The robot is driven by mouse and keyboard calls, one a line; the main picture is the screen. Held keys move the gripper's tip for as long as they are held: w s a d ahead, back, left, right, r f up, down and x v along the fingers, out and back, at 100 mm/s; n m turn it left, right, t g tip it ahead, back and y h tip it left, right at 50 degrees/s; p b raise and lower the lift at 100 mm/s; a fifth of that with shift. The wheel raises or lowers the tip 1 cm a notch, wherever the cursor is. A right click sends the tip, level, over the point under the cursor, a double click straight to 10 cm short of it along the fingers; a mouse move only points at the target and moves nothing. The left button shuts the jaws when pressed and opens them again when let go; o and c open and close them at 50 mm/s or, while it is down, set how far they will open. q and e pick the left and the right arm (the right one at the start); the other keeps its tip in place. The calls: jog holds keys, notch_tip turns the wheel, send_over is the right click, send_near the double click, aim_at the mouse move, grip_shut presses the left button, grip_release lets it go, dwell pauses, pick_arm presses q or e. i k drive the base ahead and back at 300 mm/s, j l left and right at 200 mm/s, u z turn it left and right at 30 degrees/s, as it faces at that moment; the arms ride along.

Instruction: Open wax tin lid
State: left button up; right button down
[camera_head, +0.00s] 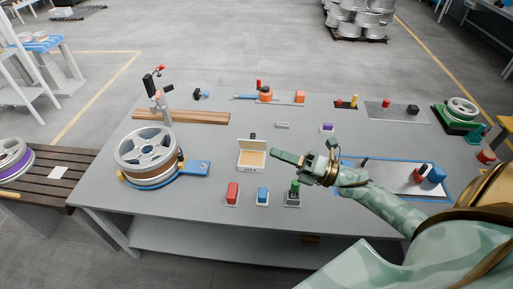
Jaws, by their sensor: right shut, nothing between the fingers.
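A small pale, squarish tin (252,155) lies on the grey table near its middle, with a tan face showing inside a cream rim. A small dark part sits at its far edge. I cannot tell for certain whether its lid stands raised. My right gripper (277,154) is just to the right of the tin, its fingers pointing left towards it. The fingers are shut and empty, and a narrow gap shows between them and the tin. My left gripper is not in view.
A wheel (147,150) on a blue-handled stand is left of the tin. Red (232,192), blue (262,195) and green (293,193) items stand in front. A blue-edged tray (395,180) lies under my right arm.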

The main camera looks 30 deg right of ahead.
aim_at(252, 143)
jog(key=i+l, duration=0.8)
jog(key=l, duration=0.1)
